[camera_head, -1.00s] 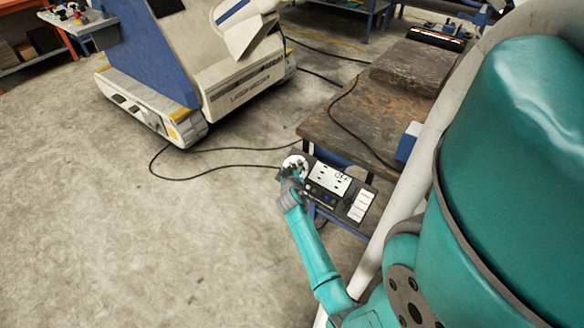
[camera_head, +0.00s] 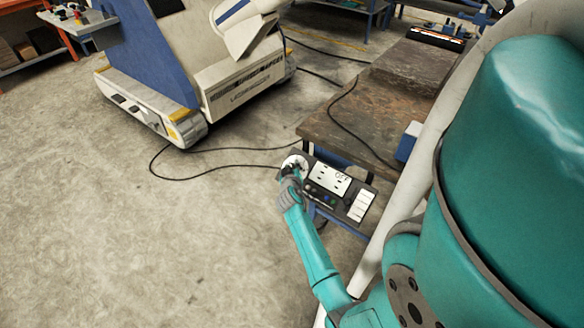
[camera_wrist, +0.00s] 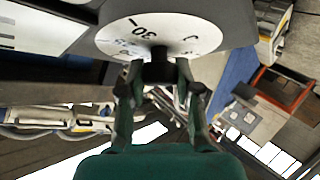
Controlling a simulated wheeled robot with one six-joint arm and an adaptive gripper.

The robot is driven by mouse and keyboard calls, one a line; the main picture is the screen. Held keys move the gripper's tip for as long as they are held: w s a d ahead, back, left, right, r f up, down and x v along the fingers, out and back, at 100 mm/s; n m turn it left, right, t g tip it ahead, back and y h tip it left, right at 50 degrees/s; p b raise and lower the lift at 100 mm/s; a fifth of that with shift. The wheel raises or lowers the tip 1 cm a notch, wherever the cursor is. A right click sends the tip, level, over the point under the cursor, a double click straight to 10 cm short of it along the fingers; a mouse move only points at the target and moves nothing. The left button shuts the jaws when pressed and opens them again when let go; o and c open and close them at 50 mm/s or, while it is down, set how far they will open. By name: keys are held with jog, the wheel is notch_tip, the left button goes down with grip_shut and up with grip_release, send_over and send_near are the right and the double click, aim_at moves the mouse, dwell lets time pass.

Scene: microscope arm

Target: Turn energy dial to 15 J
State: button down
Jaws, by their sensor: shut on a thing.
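The energy dial (camera_head: 296,160) has a round white face at the left end of a dark control panel (camera_head: 318,198). In the wrist view the dial face (camera_wrist: 210,35) shows a black "30" with a mark, a "J" and other partly hidden figures. A black knob (camera_wrist: 157,72) stands out from its centre. My gripper (camera_head: 291,171) reaches the dial from below. In the wrist view my gripper (camera_wrist: 156,76) has its two fingers on either side of the knob, shut on it. The fingers and knob hide part of the scale, so the setting cannot be read.
A cable runs over the floor to a large white and blue machine (camera_head: 240,90). The floor at left is open.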

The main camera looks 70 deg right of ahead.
jog(key=shift+m, duration=0.3)
jog(key=m+g+h, duration=0.1)
jog(key=m+g, duration=0.1)
jog(key=m, duration=0.1)
jog(key=m+g+h, duration=0.1)
jog(key=m+g, duration=0.1)
jog(key=m, duration=0.1)
jog(key=shift+w+g, duration=0.1)
jog(key=shift+g, duration=0.2)
jog(key=shift+m+g, duration=1.4)
jog(key=shift+m, duration=0.5)
jog(key=c, duration=0.8)
grip_release()
